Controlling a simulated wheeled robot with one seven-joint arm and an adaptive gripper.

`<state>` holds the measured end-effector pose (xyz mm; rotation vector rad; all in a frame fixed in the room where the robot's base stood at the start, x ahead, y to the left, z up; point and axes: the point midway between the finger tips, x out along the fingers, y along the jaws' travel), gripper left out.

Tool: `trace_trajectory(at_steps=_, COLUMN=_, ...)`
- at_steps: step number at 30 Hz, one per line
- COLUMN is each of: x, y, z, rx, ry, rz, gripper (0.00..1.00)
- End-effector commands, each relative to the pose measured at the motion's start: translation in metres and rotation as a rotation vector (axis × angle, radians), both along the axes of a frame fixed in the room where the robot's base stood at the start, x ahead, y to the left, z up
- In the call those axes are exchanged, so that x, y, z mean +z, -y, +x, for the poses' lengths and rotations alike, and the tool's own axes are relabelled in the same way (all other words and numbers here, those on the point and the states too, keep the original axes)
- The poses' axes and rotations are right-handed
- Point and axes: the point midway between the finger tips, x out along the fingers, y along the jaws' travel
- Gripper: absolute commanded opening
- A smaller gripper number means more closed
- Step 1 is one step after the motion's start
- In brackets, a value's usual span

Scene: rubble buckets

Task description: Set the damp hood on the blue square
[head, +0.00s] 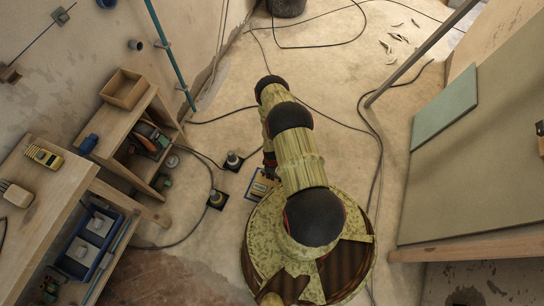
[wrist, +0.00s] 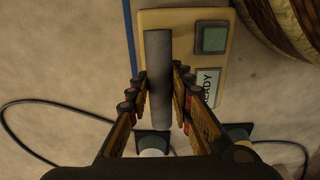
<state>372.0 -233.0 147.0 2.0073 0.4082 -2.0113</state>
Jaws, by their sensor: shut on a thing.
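My gripper (wrist: 161,95) is shut on a plain grey bar (wrist: 158,60), which I take to be the damp hood or its handle. The bar stands out over a beige panel with a green square and a "READY" label (wrist: 208,85). I cannot tell whether bar and panel are joined. A thin blue strip (wrist: 129,35) shows along the panel's left edge, seemingly part of the blue square; the rest is hidden. In the head view the panel (head: 262,186) is low by the floor left of my arm, and my arm hides the gripper.
Two dark square bases with capped fittings (head: 232,161) (head: 216,199) and cables stand beside the panel. A wooden bench (head: 40,190) with a blue tray (head: 78,265) is at left. A leaning board (head: 480,160) is at right. Floor toward the back is mostly clear, with loose cables.

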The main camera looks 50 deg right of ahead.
Motion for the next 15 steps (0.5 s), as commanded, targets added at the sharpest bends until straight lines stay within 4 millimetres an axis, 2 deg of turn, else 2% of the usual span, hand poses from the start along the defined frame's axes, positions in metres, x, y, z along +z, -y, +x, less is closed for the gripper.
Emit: trace_trajectory(at_steps=15, x=-0.0046, y=0.0006, z=0.0009, rx=0.0, ry=0.001, rz=-0.001, gripper=0.0)
